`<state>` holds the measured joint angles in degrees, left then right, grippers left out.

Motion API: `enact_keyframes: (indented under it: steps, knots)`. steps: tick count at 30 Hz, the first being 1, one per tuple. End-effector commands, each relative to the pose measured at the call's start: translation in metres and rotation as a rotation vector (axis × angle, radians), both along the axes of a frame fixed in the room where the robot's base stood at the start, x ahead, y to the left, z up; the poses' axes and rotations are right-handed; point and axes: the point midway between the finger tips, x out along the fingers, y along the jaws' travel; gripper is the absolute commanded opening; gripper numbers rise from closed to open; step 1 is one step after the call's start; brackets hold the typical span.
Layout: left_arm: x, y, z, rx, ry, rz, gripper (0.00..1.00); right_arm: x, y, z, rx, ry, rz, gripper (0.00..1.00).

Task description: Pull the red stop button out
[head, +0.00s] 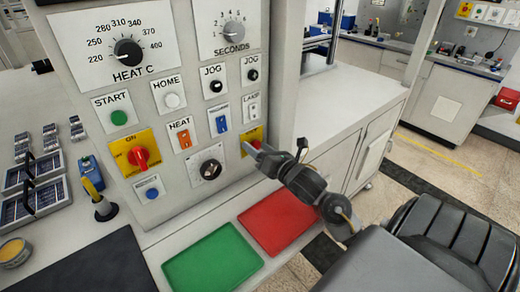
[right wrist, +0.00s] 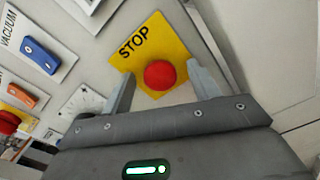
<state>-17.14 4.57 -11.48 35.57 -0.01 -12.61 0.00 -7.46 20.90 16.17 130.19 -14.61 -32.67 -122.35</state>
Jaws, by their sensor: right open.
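The red stop button (right wrist: 160,75) is a round red knob on a yellow plate (right wrist: 146,38) marked STOP in the right wrist view. In the head view the yellow plate (head: 252,136) is at the lower right of the control panel, and my right gripper hides most of the button. My right gripper (right wrist: 160,85) is open, with one finger on each side of the button in the right wrist view. I cannot tell whether the fingers touch it. My left gripper is not in view.
The grey control panel (head: 185,190) carries dials, a red rotary switch (head: 139,158) and several other buttons and rockers. Below it a green mat (head: 212,262) and a red mat (head: 278,222) lie on the bench. A white cabinet (head: 350,110) stands to the right.

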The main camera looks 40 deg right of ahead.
Motion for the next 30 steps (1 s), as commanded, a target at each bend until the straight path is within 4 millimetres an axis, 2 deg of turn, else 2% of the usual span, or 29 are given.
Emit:
enact_keyframes:
  steps: [1,9,12,30]
  knots:
    - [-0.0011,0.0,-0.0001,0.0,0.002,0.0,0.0,-0.0001,0.0,0.0,0.0,0.0,0.0,0.59]
    - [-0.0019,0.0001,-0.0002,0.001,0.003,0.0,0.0,-0.0003,0.0,0.0001,0.0,0.0,0.0,0.24]
    - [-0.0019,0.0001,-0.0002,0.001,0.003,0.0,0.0,-0.0004,-0.0001,0.0,0.0,0.0,0.0,0.14]
    - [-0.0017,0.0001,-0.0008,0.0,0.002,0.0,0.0,-0.0092,-0.0002,-0.0004,0.0,0.0,-0.001,0.14]
